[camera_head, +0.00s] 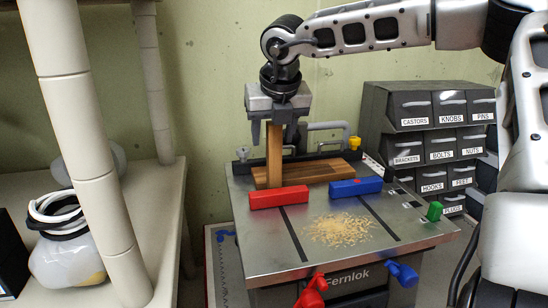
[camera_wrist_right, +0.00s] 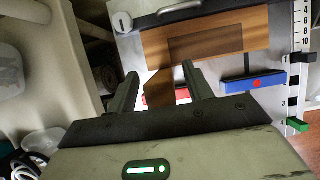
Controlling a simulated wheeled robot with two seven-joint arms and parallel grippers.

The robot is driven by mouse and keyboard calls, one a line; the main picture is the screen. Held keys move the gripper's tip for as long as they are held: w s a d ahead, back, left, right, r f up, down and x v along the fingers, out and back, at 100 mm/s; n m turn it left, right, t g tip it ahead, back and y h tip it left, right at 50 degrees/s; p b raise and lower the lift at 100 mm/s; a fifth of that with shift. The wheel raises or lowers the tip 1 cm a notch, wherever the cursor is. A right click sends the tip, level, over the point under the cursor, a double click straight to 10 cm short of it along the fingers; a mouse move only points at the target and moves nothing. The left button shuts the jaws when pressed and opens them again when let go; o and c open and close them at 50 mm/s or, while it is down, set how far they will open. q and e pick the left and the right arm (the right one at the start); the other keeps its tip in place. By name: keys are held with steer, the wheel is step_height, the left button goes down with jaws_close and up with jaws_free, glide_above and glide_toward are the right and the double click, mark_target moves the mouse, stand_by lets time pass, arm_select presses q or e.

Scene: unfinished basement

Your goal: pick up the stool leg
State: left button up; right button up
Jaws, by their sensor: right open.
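The stool leg (camera_head: 274,158) is a brown wooden bar standing upright at the back left of the metal bench top (camera_head: 300,258). My right gripper (camera_head: 273,133) points down over its upper end, with its fingers apart on either side of it. In the wrist view the right gripper (camera_wrist_right: 161,72) is open, and the wooden leg (camera_wrist_right: 183,76) shows partly between and beyond the fingertips. I cannot tell whether a finger touches it. My left gripper is not in view.
A flat wooden board (camera_head: 325,172) lies behind the red block (camera_head: 279,197) and blue block (camera_head: 355,187). Sawdust (camera_head: 340,230) covers the bench middle. Labelled drawers (camera_head: 437,150) stand at right. A shelf with white posts (camera_head: 85,180) stands at left.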

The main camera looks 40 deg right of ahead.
jaws_close()
steer(key=shift+r, duration=0.15)
